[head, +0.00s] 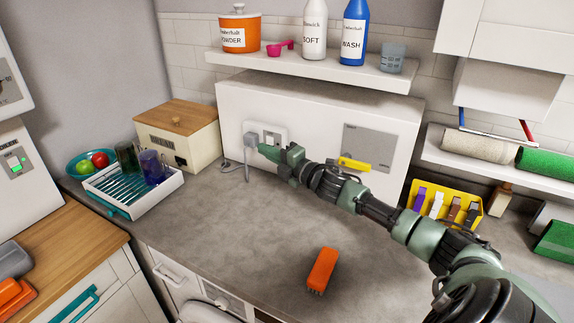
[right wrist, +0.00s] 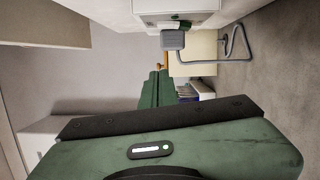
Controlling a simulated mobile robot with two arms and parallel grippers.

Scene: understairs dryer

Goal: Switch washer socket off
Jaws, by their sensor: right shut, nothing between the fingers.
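The white double wall socket (head: 281,131) sits on the white boxed panel behind the worktop. A grey plug (head: 250,140) is in its left side, with a grey cable hanging to the worktop. In the right wrist view, the socket plate (right wrist: 160,8) is at the top, with the plug (right wrist: 173,41) below it. My right gripper (head: 264,149) is shut and empty, its tips close in front of the socket's lower part, beside the plug. Its green fingers (right wrist: 152,92) also show in the right wrist view. I cannot tell whether they touch the socket. The switch positions are too small to read. My left gripper is out of view.
A wooden-lidded bread bin (head: 178,134) stands left of the socket, and a dish rack (head: 133,190) is further left. A shelf (head: 310,70) with bottles is above. An orange brush (head: 322,270) lies on the worktop (head: 230,220), whose middle is otherwise clear.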

